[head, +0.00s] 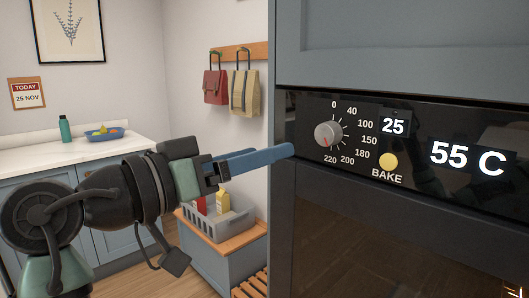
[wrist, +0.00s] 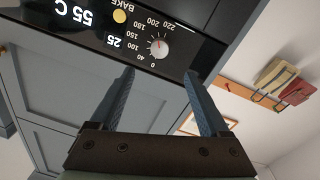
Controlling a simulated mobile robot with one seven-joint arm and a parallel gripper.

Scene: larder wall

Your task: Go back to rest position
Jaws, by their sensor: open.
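My gripper (head: 290,150) is in front of the oven's control panel (head: 410,165) in the head view, its blue fingers pointing right toward the panel's left side. In the wrist view my gripper (wrist: 158,85) is open, with nothing between its two fingers. The grey dial (head: 328,134) has a red mark pointing to its lower left; it also shows beyond the fingertips in the wrist view (wrist: 159,48). The yellow BAKE button (head: 388,161) is right of the dial. The small display (head: 393,126) reads 25 and the large display (head: 467,159) reads 55 C.
A grey crate (head: 224,226) with cartons stands on a low wooden-topped bench (head: 235,243) behind my arm. Bags (head: 216,87) hang on a wall rack. A counter (head: 60,150) with a green bottle (head: 65,128) and a blue bowl (head: 104,134) is at the back left.

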